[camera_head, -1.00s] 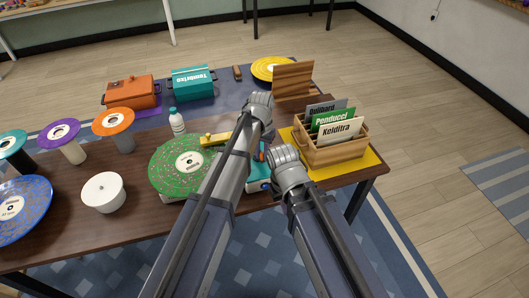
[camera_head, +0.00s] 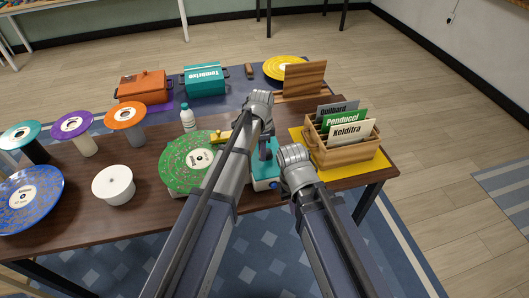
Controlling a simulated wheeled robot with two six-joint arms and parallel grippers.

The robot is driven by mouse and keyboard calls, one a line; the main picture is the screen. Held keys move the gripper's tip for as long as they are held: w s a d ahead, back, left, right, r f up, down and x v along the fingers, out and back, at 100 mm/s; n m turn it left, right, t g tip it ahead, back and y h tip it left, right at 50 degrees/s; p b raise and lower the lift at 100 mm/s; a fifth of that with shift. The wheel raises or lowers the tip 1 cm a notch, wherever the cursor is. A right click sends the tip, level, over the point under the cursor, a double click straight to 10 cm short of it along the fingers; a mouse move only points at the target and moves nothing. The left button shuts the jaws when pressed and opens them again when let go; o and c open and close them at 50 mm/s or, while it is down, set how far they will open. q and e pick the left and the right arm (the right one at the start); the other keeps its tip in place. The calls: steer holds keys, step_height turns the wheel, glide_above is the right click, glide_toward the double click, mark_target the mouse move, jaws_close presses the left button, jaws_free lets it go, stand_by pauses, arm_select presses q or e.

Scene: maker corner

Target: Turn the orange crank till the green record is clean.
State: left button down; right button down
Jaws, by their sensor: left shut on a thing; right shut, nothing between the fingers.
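The green record (camera_head: 178,172) lies flat on the machine at the middle of the table, with a pale centre label and small light and reddish specks on its green face. A yellow arm (camera_head: 219,137) reaches over its right edge. The machine's teal base (camera_head: 262,171) shows between my arms. My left gripper (camera_head: 265,140) is over the right side of the machine, shut on what I take to be the orange crank; the wrist and arm hide the crank and most of the fingers. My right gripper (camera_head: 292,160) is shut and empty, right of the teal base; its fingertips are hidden.
A wooden crate (camera_head: 345,155) with upright name cards stands on a yellow mat to the right. A bottle (camera_head: 188,120), a white round pot (camera_head: 114,186), a blue record (camera_head: 28,200) and several records on stands are left. Orange and teal boxes stand behind.

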arm_select(q)
steer(key=shift+w+a+m, duration=0.15)
steer(key=shift+a+m, duration=0.05)
steer(key=shift+m, duration=0.4)
steer(key=shift+w+a+m, duration=0.1)
steer(key=shift+a+m, duration=0.05)
steer(key=shift+m, duration=0.45)
steer(key=c, duration=0.7)
jaws_free()
steer(key=shift+c, duration=0.2)
steer(key=shift+r, duration=0.15)
step_height(320, 180, up, 8)
steer(key=p, duration=0.8)
steer(key=shift+f, duration=0.25)
